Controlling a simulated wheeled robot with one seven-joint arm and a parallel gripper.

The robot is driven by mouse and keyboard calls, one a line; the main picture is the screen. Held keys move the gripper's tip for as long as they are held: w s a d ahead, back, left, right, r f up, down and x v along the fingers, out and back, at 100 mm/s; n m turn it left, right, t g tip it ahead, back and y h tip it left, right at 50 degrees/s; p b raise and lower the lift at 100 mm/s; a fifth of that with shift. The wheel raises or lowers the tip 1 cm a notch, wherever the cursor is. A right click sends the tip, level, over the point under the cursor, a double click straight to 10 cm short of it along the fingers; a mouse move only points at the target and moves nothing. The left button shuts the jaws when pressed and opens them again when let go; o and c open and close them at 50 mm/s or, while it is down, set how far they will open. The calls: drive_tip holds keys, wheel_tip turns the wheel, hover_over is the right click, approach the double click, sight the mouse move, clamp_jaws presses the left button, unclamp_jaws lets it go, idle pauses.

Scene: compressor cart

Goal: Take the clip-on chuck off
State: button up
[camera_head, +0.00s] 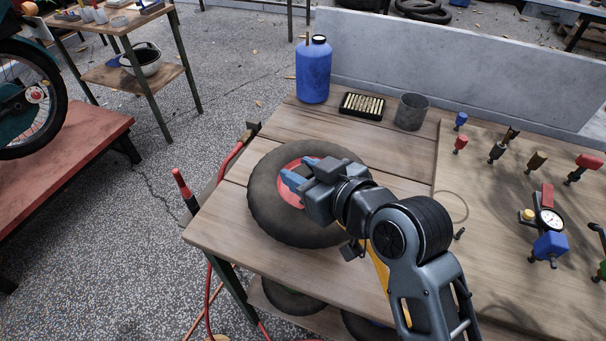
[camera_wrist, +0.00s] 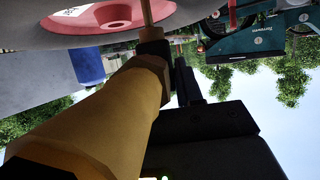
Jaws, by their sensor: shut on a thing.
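A tyre with a red hub (camera_head: 262,205) lies flat on the wooden bench. My gripper (camera_head: 291,181) is over the hub, its blue fingertips close together. In the head view the gripper hides what is between them. In the wrist view a brass-yellow chuck (camera_wrist: 105,120) with a hexagonal collar fills the near left, close to the dark gripper parts. Its black end (camera_wrist: 151,48) meets a thin brass stem (camera_wrist: 147,13) in front of the red hub (camera_wrist: 105,14). The chuck appears to be on the stem. My gripper is shut on the chuck.
A blue bottle (camera_head: 314,72), a black tray of small brass parts (camera_head: 362,106) and a grey cup (camera_head: 411,111) stand at the back. A board (camera_head: 490,225) with several coloured fittings and a gauge (camera_head: 550,220) lies right. A red hose (camera_head: 226,165) runs past the bench's left edge.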

sight(303, 171)
drive_tip(key=shift+r, duration=0.15)
drive_tip(key=shift+r, duration=1.4)
drive_tip(key=s+d+r+p, duration=0.3)
drive_tip(key=d+r+p, duration=0.2)
drive_tip(key=d+r, duration=0.6)
wheel_tip(303, 171, up, 2)
drive_tip(key=shift+d, duration=0.15)
